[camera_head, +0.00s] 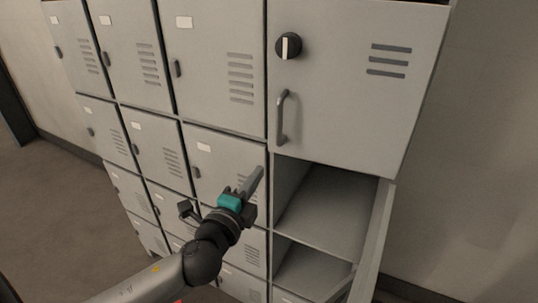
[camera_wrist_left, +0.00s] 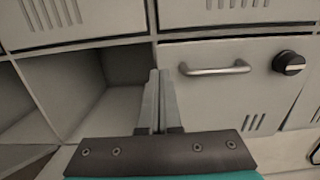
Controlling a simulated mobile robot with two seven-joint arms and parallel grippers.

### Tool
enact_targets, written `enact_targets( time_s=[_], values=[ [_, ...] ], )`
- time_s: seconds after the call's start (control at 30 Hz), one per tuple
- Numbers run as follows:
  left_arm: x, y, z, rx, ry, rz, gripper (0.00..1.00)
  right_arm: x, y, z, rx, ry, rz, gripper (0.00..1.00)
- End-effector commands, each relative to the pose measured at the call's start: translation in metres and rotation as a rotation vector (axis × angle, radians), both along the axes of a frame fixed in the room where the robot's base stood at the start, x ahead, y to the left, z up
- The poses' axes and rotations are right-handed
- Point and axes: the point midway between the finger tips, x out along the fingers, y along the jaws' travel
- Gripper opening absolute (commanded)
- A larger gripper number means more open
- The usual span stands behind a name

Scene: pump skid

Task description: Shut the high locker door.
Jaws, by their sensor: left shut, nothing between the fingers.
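The high locker door (camera_head: 345,100) is the large grey door at the top right, with a dark round knob (camera_head: 288,46), a bar handle (camera_head: 282,117) and vent slots. It covers its compartment and looks nearly flush with its neighbours; I cannot tell whether it is fully shut. In the left wrist view the door (camera_wrist_left: 210,105) appears turned sideways, right of the fingers. My left gripper (camera_head: 257,178) is shut and empty, below and left of the handle, apart from it. Its closed fingers (camera_wrist_left: 158,95) point towards the locker front. My right gripper is not in view.
Below the high door is an open, empty compartment (camera_head: 330,205), with another open compartment (camera_head: 305,270) under it. A lower door (camera_head: 375,240) stands swung out at the right. Several shut lockers (camera_head: 215,70) fill the left. Free floor (camera_head: 50,210) lies at far left.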

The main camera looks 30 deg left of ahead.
Motion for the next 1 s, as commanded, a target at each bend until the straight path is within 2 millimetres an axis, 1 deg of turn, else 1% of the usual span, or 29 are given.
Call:
enact_targets(
  time_s=[0.03,0.3,0.5,0.7,1.0],
  values=[
    [0.008,0.001,0.002,0.001,-0.003,0.0,0.0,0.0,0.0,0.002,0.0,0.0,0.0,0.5],
    [0.044,0.005,0.002,0.001,-0.001,0.001,0.0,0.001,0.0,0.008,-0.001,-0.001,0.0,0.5],
    [0.066,0.007,0.001,0.001,-0.001,0.001,0.0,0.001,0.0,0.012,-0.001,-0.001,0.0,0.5],
    [0.076,0.008,0.0,0.0,0.001,-0.001,0.0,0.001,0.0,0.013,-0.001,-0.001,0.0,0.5],
    [0.077,0.008,0.0,0.0,0.001,-0.001,0.0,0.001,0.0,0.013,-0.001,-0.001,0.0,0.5]
  ],
)
